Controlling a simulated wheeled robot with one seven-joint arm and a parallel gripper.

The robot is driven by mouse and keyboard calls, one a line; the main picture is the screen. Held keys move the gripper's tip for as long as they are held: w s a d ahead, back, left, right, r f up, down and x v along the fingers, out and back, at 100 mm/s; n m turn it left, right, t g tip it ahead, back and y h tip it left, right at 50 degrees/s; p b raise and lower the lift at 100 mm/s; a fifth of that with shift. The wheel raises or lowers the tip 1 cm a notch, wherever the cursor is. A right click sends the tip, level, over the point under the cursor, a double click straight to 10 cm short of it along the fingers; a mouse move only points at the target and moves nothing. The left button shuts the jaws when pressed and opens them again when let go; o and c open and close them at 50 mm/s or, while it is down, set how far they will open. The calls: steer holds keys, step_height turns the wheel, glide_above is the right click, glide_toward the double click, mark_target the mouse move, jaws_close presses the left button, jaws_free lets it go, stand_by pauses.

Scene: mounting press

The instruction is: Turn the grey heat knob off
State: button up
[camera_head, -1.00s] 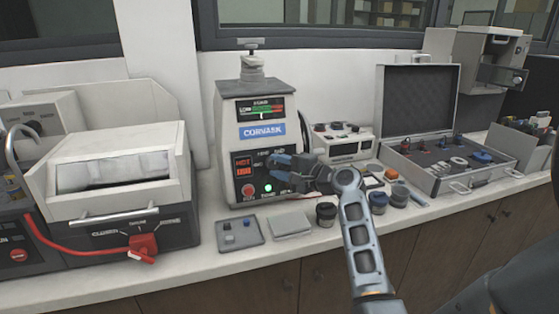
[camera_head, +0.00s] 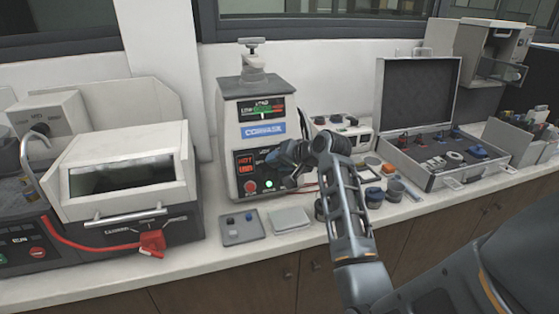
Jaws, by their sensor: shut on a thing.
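The mounting press (camera_head: 229,131) stands at the back of the bench, with a load gauge, a blue label, a red display reading HOT, a red button and a green light. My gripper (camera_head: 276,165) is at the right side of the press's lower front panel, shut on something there. The grey heat knob is hidden behind my fingers, so its setting cannot be read. My wrist and arm come in from the lower right.
A white-hooded machine (camera_head: 125,170) with a red lever is at the left. A small grey tray (camera_head: 241,228) and a pale block (camera_head: 289,220) lie before the press. Jars stand right of them. An open case (camera_head: 440,180) is further right.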

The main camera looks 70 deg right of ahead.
steer(key=shift+w+a+n+g+h, duration=0.1)
steer(key=shift+n+g+h, duration=0.45)
steer(key=shift+n+g, duration=0.4)
steer(key=shift+w+a+n+g+h, duration=0.15)
steer(key=shift+n+g+h, duration=0.45)
steer(key=shift+n, duration=0.5)
steer(key=shift+w+a+n+g+h, duration=0.1)
steer(key=shift+n+g+h, duration=0.35)
steer(key=shift+n+g, duration=0.55)
steer(key=shift+f, duration=0.1)
steer(key=o, duration=1)
steer(key=shift+o, duration=0.2)
steer(key=shift+r, duration=0.2)
steer(key=v, duration=0.7)
steer(key=shift+a+b, duration=0.25)
steer(key=shift+b, duration=0.2)
